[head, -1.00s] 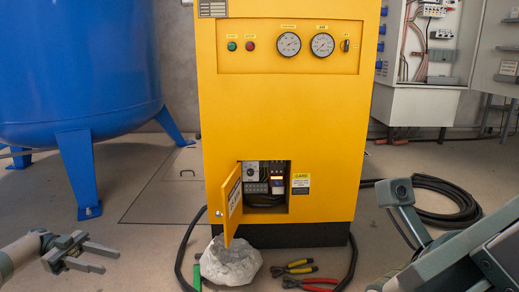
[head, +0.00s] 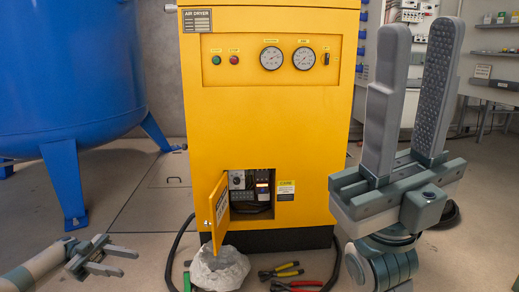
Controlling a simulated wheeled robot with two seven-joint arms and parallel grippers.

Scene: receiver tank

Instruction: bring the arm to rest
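My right gripper (head: 411,95) is raised on the right of the head view, its two grey fingers pointing up. The fingers stand apart with nothing between them. My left gripper (head: 122,260) is low at the left, above the floor, its fingers apart and empty. The yellow air dryer (head: 270,120) stands in the middle behind both grippers. Its small door (head: 218,212) at the lower front is open, showing the electrical parts (head: 250,188) inside. My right gripper covers part of the background right of the dryer.
A blue tank (head: 70,75) stands at the left. A black hose (head: 180,240) runs along the floor.

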